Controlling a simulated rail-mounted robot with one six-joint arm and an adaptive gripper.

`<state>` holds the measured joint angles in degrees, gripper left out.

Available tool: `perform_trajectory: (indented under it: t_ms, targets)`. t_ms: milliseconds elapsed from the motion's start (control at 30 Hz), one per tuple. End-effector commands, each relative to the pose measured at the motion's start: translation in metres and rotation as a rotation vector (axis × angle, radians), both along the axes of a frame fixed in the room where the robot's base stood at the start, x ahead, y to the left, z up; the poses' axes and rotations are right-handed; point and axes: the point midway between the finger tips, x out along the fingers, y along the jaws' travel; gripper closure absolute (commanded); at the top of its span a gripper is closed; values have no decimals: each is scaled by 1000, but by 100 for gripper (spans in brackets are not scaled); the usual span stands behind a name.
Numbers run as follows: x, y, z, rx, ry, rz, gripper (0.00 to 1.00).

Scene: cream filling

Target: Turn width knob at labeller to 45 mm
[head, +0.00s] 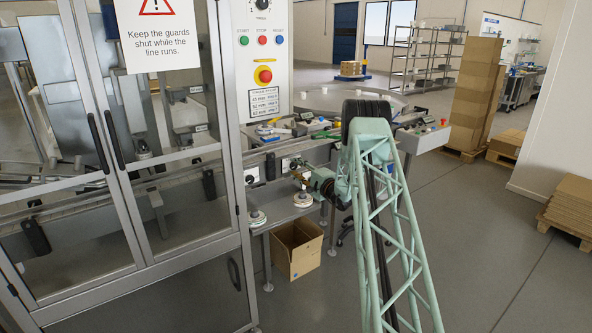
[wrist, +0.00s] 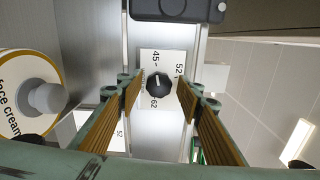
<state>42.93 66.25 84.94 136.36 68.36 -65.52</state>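The width knob (wrist: 157,88) is a small black dial on a white plate marked 45, 52 and 62, in the middle of the wrist view. A pale mark shows on the knob's upper part, roughly toward the 45; its exact setting is hard to tell. My gripper (wrist: 159,94) is open, with one brown-padded finger to the left of the knob and one to the right, and gaps on both sides. In the head view my gripper (head: 303,178) is at the labeller front, close to a white plate (head: 289,163); the knob there is too small to make out.
A face cream label reel (wrist: 15,100) is at the left in the wrist view. A glazed guard door (head: 180,200) stands to the left. A width chart (head: 265,103) hangs above.

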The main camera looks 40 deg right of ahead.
Motion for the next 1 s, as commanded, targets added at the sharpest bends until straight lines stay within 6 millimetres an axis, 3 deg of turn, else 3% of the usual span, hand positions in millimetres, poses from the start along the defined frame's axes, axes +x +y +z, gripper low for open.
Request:
perform_trajectory:
  t_ms: [567,1000]
  targets:
    - [-9,0,-1,2,1,-1,64]
    - [-62,2,-1,2,1,-1,64]
